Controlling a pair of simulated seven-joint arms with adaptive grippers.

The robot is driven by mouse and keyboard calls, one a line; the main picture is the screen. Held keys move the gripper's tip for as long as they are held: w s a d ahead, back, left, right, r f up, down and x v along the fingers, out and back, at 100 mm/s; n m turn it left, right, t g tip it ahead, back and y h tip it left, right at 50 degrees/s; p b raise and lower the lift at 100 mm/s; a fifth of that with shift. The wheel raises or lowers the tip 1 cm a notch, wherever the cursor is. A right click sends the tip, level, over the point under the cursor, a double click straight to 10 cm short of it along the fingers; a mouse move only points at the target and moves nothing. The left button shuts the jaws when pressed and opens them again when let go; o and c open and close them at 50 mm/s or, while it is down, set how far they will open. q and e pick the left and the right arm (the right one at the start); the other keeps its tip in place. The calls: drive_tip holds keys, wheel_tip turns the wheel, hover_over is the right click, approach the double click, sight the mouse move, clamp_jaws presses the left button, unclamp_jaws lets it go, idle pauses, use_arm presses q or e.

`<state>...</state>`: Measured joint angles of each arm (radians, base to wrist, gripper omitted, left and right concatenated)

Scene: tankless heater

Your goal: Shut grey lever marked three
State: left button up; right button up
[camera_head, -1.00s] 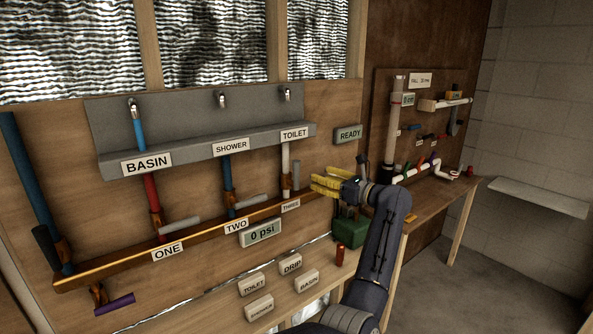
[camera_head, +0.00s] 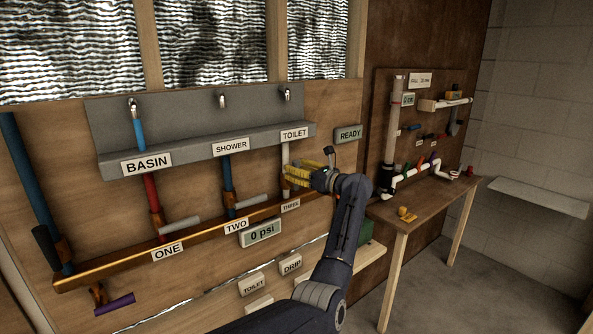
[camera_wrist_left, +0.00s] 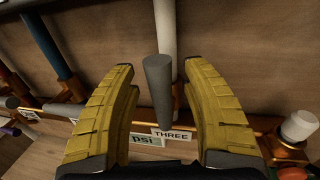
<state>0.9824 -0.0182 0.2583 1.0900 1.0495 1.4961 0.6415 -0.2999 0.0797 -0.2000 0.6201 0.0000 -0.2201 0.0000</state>
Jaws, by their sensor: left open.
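The grey lever (camera_wrist_left: 158,88) of the valve marked THREE stands between my left gripper's yellow fingers in the left wrist view, with a gap on both sides. The THREE label (camera_wrist_left: 172,135) is just below it, and also shows in the head view (camera_head: 290,205). A white pipe (camera_wrist_left: 163,25) rises behind the lever. In the head view, my left gripper (camera_head: 292,176) is open in front of the white pipe under the TOILET sign and hides the lever. My right gripper is not in view.
A pressure display (camera_head: 261,233) reads 0 psi below. A side table (camera_head: 425,207) with white piping stands at the right.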

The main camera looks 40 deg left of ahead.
use_arm(q)
drive_tip(key=shift+c, duration=0.5)
clamp_jaws()
